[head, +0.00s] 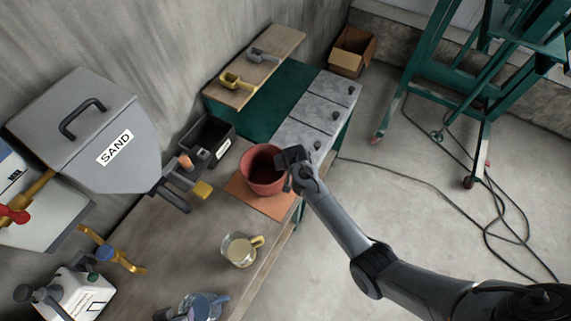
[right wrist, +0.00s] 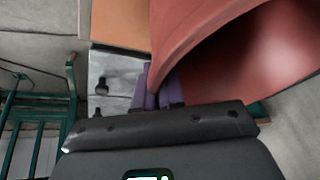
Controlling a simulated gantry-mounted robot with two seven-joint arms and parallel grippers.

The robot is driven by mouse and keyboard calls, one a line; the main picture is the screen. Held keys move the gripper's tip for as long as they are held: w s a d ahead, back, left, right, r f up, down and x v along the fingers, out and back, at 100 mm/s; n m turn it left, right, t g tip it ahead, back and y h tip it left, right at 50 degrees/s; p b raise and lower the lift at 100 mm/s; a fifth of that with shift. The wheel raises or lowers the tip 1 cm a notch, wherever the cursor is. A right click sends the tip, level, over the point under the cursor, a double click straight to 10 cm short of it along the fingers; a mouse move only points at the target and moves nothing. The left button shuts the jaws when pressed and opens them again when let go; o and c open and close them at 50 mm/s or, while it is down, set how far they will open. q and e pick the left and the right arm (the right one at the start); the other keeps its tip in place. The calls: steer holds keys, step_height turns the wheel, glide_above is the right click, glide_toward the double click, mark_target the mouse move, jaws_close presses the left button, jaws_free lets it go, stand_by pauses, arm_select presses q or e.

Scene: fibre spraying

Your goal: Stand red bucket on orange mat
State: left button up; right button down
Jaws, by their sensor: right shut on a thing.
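The red bucket (head: 259,178) is upright at the orange mat (head: 275,207) in the head view. I cannot tell whether its base touches the mat. The mat lies on the wooden bench near its right edge. My right gripper (head: 289,166) is at the bucket's right rim, shut on the bucket wall. In the right wrist view the bucket (right wrist: 195,30) fills the upper right, with the purple fingers (right wrist: 165,90) at its wall; part of the orange mat (right wrist: 120,22) shows beside it. My left gripper is not in view.
A clear jug (head: 238,250) with a yellow handle stands on the bench in front of the mat. A black bin (head: 208,138) and the grey sand hopper (head: 90,130) are to the left. Grey panels with knobs (head: 318,115) lie behind. The floor to the right has loose cables.

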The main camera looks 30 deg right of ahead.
steer(key=shift+f, duration=0.2)
steer(key=c, duration=1.2)
jaws_free()
steer(key=shift+c, duration=0.2)
steer(key=shift+r, duration=0.15)
steer(key=shift+s+r, duration=0.15)
steer(key=shift+r, duration=0.25)
steer(key=v, duration=1)
steer(key=s+r+n, duration=0.2)
steer(key=s+n, duration=0.1)
steer(key=s, duration=1.1)
steer(key=s+r+n+g, duration=0.1)
steer(key=s+r+n, duration=0.1)
steer(key=s, duration=1.1)
steer(key=shift+s+a+r+n+y, duration=0.2)
steer(key=shift+s+n+y, duration=0.15)
steer(key=shift+n, duration=0.35)
